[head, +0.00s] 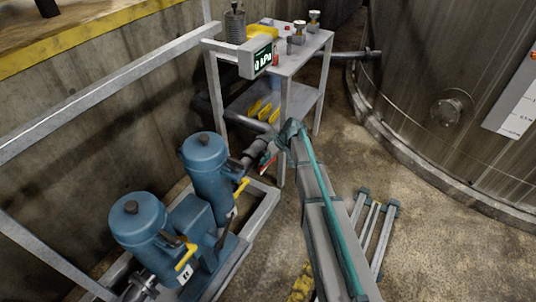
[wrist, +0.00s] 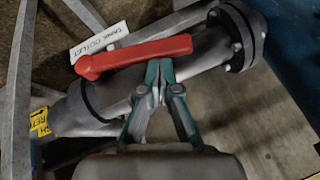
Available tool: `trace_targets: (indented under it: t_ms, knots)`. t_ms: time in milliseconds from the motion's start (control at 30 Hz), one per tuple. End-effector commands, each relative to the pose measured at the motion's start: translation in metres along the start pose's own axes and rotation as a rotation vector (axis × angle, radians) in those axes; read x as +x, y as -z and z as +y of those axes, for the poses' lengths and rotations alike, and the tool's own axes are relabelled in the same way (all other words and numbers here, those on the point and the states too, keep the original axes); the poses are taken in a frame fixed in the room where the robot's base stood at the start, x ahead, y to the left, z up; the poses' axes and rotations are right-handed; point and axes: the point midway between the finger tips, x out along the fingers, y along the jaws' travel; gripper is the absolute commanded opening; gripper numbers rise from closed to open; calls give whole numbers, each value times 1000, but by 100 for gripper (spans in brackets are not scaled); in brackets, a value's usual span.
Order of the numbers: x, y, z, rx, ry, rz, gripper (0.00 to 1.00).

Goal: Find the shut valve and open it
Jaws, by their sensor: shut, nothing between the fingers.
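A valve with a red lever (wrist: 135,54) sits on a grey pipe (wrist: 205,55) in the wrist view. The lever lies over the pipe at a small angle to the pipe's line. A white label (wrist: 98,40) beside it seems to read "tank outlet". My gripper (wrist: 160,66) is shut and empty, its fingertips at the lever's near edge; I cannot tell whether they touch. In the head view the red lever (head: 267,158) is a small patch left of my arm's end, and the fingers are hidden.
Two blue pumps (head: 205,165) (head: 138,222) stand in a grey frame at left. A large tank (head: 440,60) is at right. A small rack (head: 380,225) lies on the floor.

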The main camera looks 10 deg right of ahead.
Motion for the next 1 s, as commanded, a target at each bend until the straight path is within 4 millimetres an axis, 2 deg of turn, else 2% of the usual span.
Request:
trace_targets:
  t_ms: [1000]
  knots:
    - [9,-7,-6,0,1,-3,0]
